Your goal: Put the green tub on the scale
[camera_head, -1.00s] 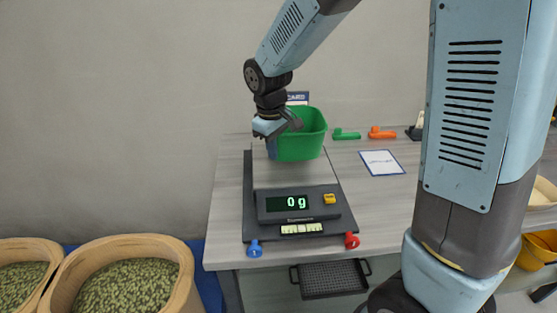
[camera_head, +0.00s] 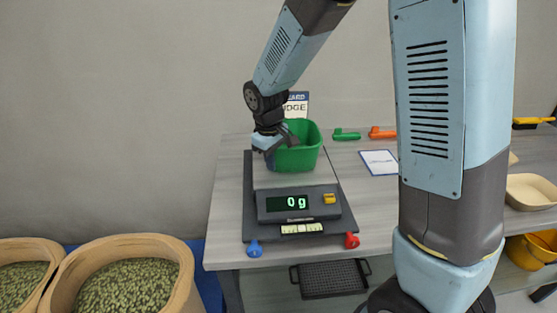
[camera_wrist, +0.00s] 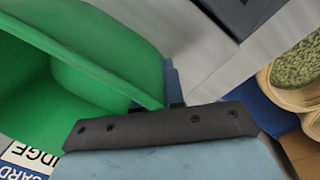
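The green tub (camera_head: 299,158) is upright over the rear of the scale's plate (camera_head: 285,181). My gripper (camera_head: 271,150) is shut on the tub's left wall. In the wrist view the tub (camera_wrist: 105,60) fills the left side, its wall running to the finger (camera_wrist: 172,84); the other finger is hidden. The scale's display (camera_head: 288,204) reads 0 g. I cannot see a clear gap between the tub's base and the plate.
Behind the tub stands a sign (camera_head: 297,104). Green (camera_head: 346,135) and orange (camera_head: 382,133) scoops and a white sheet (camera_head: 380,163) lie on the bench right of the scale. Baskets of green pellets (camera_head: 125,285) stand at lower left.

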